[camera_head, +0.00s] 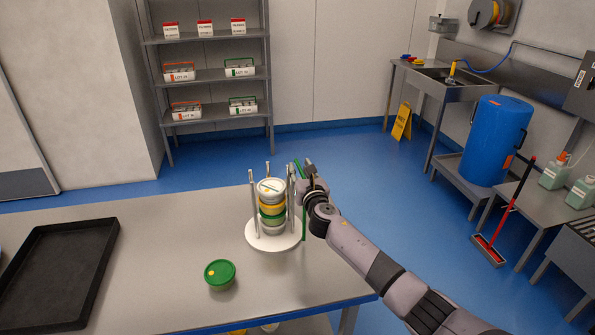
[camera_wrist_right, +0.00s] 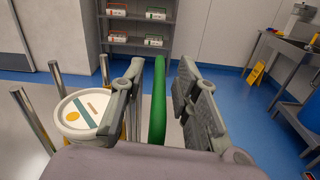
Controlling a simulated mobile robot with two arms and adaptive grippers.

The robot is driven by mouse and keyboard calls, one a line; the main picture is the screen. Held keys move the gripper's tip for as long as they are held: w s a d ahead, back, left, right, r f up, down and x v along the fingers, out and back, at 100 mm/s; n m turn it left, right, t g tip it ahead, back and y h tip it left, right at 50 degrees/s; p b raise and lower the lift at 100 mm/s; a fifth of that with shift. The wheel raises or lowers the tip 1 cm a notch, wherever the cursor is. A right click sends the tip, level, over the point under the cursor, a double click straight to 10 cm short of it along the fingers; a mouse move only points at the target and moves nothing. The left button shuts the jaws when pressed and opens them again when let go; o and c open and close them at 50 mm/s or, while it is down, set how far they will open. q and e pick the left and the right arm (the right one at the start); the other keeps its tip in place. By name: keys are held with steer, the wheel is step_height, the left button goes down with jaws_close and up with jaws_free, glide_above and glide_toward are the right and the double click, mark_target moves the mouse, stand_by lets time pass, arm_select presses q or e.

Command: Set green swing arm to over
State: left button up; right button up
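The green swing arm (camera_wrist_right: 158,102) stands between the two fingers of my right gripper (camera_wrist_right: 160,105). The fingers are apart, with a visible gap on the right side of the bar; the left finger is close to it. In the head view the swing arm (camera_head: 297,168) shows as a short green piece beside my right gripper (camera_head: 306,170), at the right of the tub carrier (camera_head: 258,240). The carrier has a white round base and metal posts around a stack of tubs (camera_head: 271,205) with a white lid on top. My left gripper is not in view.
A black tray (camera_head: 100,260) lies at the left. Shelving (camera_head: 205,75) stands behind. The tabletop between tray and carrier is clear.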

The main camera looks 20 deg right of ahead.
steer(key=shift+d+f, duration=0.1)
steer(key=shift+d, duration=0.1)
steer(key=shift+s+a, duration=0.3)
steer(key=shift+s, duration=0.15)
steer(key=s+a, duration=0.1)
steer(key=s, duration=1)
steer(key=shift+a, duration=0.25)
